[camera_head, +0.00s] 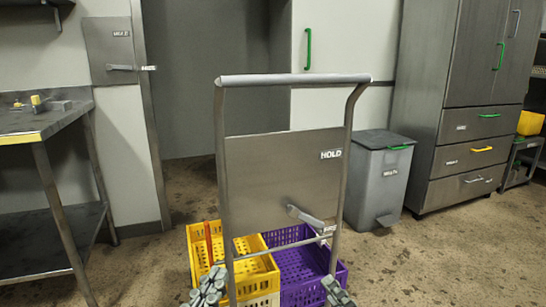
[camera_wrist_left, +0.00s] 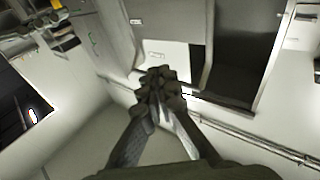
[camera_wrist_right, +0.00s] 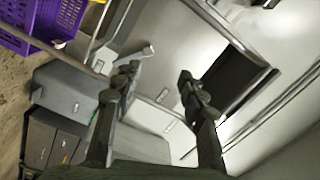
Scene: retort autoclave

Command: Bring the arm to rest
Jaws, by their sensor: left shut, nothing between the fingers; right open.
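My left gripper (camera_head: 207,289) shows at the bottom of the head view, in front of the yellow crate (camera_head: 200,242). In the left wrist view my left gripper (camera_wrist_left: 160,80) has its fingers together with nothing between them. My right gripper (camera_head: 337,292) shows at the bottom of the head view, in front of the purple crate (camera_head: 300,265). In the right wrist view my right gripper (camera_wrist_right: 155,88) has its fingers wide apart and is empty. Most of both arms is out of the head view.
A trolley with a tall metal handle (camera_head: 290,80) and a HOLD plate (camera_head: 270,180) stands close ahead, with the crates low on it. A steel table (camera_head: 40,125) is at left. A grey bin (camera_head: 378,180) and a steel cabinet (camera_head: 455,100) stand at right. Open floor lies between.

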